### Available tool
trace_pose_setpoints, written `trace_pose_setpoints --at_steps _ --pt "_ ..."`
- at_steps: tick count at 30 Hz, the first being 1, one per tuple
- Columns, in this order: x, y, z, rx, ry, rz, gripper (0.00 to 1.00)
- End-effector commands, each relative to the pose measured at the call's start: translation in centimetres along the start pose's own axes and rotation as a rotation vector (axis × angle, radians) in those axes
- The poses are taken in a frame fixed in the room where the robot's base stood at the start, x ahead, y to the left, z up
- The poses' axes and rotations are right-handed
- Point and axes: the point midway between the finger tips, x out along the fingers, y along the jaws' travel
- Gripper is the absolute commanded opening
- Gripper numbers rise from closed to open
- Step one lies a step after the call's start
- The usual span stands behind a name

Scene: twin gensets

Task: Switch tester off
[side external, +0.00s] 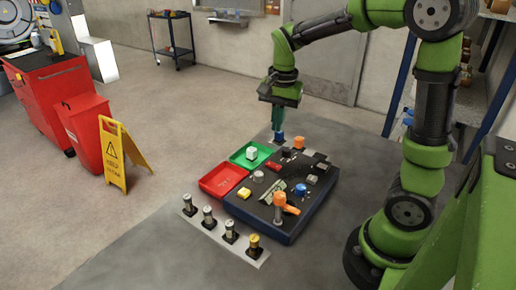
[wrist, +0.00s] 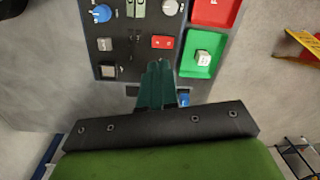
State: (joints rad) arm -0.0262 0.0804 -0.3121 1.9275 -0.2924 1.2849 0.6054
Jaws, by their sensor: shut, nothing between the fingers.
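My gripper (side external: 277,132) is shut and empty. It points down above the far edge of the dark panel (side external: 250,207), which carries several controls. In the wrist view its green fingertips (wrist: 158,66) show just short of a small red part (wrist: 162,42), which also shows in the side view (side external: 272,166). A blue knob (side external: 301,189) is on the panel's right part.
A green tray (side external: 241,160) holding a white cube (side external: 252,152) and a red tray (side external: 216,185) lie left of the panel. An orange handle (side external: 279,197) stands up near its front. Several small posts stand on a strip (side external: 212,229) in front. A small blue item (wrist: 183,99) is by the gripper.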

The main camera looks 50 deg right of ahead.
Motion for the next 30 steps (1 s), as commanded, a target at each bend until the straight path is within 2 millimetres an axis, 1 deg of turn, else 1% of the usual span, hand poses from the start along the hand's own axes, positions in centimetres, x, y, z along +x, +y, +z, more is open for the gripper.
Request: trace_pose_setpoints --at_steps 1,3,5,7,11,20,23,26,30 --pt "0.1 -0.2 -1.0 0.084 0.008 0.031 0.00" --pt "-0.5 -0.2 -1.7 0.182 0.016 0.046 0.00" --pt "-0.9 -0.2 -1.7 0.235 0.019 0.050 0.00" --pt "-1.0 0.0 -1.6 0.276 0.013 0.059 0.00" --pt "-1.0 0.1 -1.4 0.300 0.011 0.061 0.00" --pt "-0.8 0.1 -1.4 0.296 0.010 0.060 0.00" --pt "0.0 0.1 -1.4 0.295 0.010 0.061 0.00" --pt "1.5 0.3 -1.4 0.294 0.010 0.063 0.00" --pt "4.5 0.5 -1.4 0.296 0.008 0.066 0.00"
